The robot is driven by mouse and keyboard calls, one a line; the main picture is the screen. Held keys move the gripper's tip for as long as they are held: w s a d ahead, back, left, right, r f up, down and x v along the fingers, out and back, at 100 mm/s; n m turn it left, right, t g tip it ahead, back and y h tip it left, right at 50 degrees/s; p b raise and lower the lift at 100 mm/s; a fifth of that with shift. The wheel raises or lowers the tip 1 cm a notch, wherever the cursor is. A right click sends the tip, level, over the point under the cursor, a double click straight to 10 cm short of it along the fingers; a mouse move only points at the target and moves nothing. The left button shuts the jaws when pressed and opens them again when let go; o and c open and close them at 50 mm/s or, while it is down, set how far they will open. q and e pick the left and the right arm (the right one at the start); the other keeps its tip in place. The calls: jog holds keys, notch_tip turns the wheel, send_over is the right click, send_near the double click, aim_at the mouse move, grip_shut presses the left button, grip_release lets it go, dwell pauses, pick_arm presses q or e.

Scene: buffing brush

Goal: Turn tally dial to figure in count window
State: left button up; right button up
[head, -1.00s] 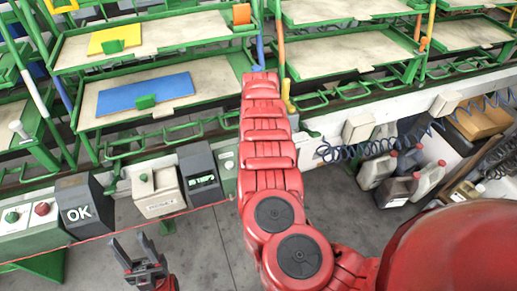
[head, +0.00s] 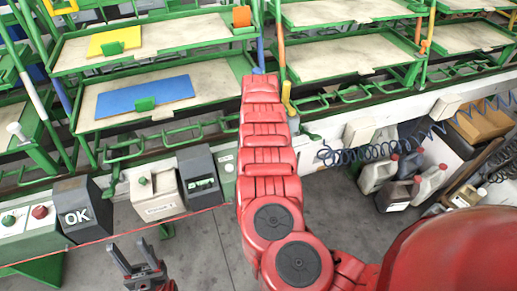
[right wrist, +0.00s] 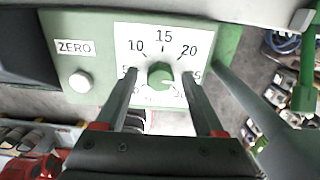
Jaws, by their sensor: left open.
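The tally dial is a green knob (right wrist: 160,75) on a white scale plate (right wrist: 125,35) marked 10, 15 and 20, with lower figures partly hidden by my fingers. A pale mark shows on the knob's lower right. My right gripper (right wrist: 160,82) is open, its fingers on either side of the knob with gaps visible; depth is hard to judge. In the head view my right arm hides the dial. The count window (head: 202,184) is on a dark grey box; its figure is too small to read. My left gripper (head: 138,258) is open and empty, below the boxes.
A white button (right wrist: 80,82) labelled ZERO is left of the dial. The bench edge also bears a beige box (head: 156,195) with a green button and a dark OK box (head: 80,212). Green racks (head: 150,75) stand behind. Jugs (head: 398,192) stand at the right.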

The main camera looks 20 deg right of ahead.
notch_tip(320, 180, up, 17)
jog(key=b, duration=0.2)
jog(key=shift+r, duration=0.2)
dwell(0.4)
jog(key=shift+s+f, duration=0.1)
